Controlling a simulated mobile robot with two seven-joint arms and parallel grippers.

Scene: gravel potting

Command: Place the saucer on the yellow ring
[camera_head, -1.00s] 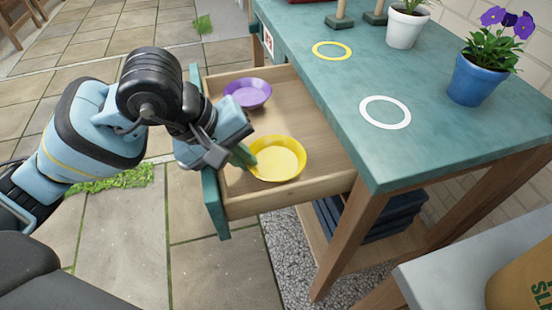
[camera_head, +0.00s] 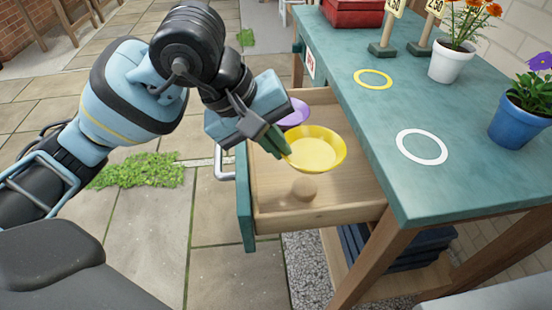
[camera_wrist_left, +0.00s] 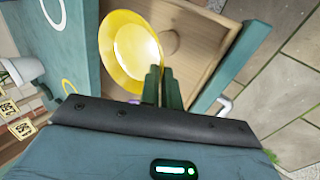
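The yellow saucer (camera_head: 318,150) is held above the open drawer, and a shadow lies on the drawer floor below it. My left gripper (camera_head: 284,150) is shut on its rim. In the left wrist view the two green fingers (camera_wrist_left: 162,85) pinch the rim of the yellow saucer (camera_wrist_left: 122,58). A purple saucer (camera_head: 296,112) is in the drawer behind, partly hidden by my gripper and the yellow saucer. The yellow ring (camera_head: 373,79) lies flat and empty on the teal tabletop, farther back to the right. My right gripper is not in view.
The drawer (camera_head: 300,219) stands open below the teal table (camera_head: 400,190). A white ring (camera_head: 422,146) lies nearer on the tabletop. A white pot (camera_head: 451,64), a blue pot (camera_head: 517,122), sign stands (camera_head: 383,49) and a red box (camera_head: 352,12) stand around the rings.

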